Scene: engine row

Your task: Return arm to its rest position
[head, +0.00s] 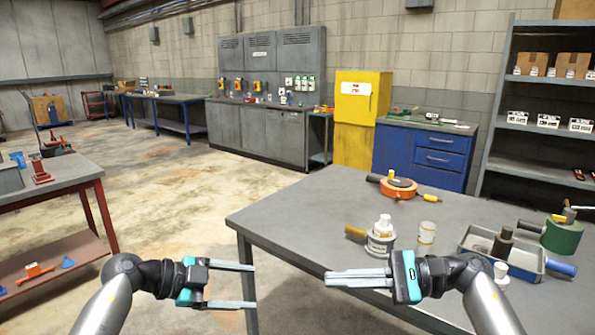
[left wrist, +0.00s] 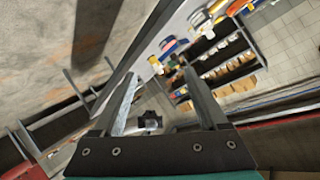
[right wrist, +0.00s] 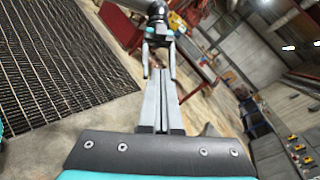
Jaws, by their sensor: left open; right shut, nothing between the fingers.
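My left gripper (head: 250,286) is open and empty in the head view, just left of the grey table's near left corner. Its spread fingers also show in the left wrist view (left wrist: 160,85). My right gripper (head: 328,278) is shut and empty, pointing left over the near left part of the grey table (head: 300,215). Its closed fingers also show in the right wrist view (right wrist: 162,100), with my other gripper beyond them. The two grippers face each other with a gap between their fingertips.
A red-legged bench (head: 75,172) stands at left. Open floor (head: 190,215) lies between.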

